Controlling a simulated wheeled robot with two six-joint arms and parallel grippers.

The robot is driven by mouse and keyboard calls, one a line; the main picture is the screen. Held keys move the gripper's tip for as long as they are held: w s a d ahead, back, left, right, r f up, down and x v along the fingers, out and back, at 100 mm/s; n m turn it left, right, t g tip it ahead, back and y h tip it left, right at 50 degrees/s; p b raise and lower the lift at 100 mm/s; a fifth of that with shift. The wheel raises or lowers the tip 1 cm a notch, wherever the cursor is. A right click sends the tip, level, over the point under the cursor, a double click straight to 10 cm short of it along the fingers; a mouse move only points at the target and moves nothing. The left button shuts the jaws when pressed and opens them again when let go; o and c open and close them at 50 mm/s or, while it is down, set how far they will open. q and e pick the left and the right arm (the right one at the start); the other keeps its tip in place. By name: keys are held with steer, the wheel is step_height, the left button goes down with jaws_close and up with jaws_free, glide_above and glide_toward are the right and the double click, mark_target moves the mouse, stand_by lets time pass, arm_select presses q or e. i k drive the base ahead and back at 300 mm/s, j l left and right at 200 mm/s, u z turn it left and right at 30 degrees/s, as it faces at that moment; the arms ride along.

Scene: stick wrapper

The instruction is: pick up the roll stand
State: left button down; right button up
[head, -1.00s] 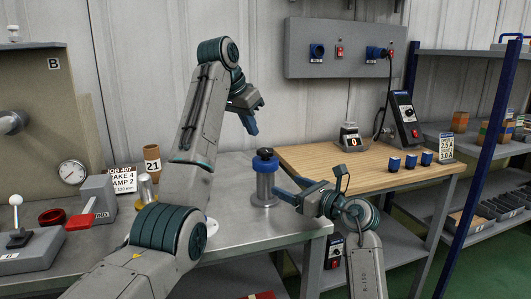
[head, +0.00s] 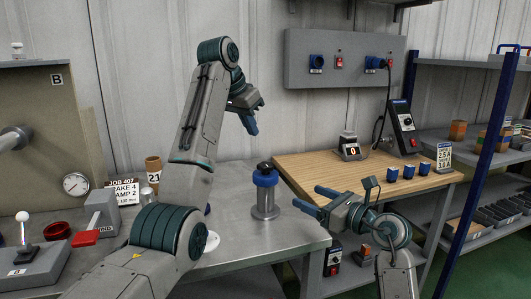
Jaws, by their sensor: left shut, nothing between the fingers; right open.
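The roll stand (head: 264,203) is a grey metal cylinder with a blue collar, a dark knob on top and a wider round foot. It stands upright on the metal bench (head: 240,236) near its right end. My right gripper (head: 315,199) is open and empty, to the right of the stand and apart from it. Its fingers point left toward the stand. My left gripper (head: 254,127) is shut and empty, raised above and behind the stand, fingers pointing down.
Red-handled and lever switch boxes stand on the bench at left. A blue-post shelf (head: 476,150) stands at far right.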

mark_target(266, 209)
steer(key=k+l, duration=0.35)
steer(key=l, duration=0.2)
steer(key=k+l, duration=0.35)
steer(key=l, duration=0.15)
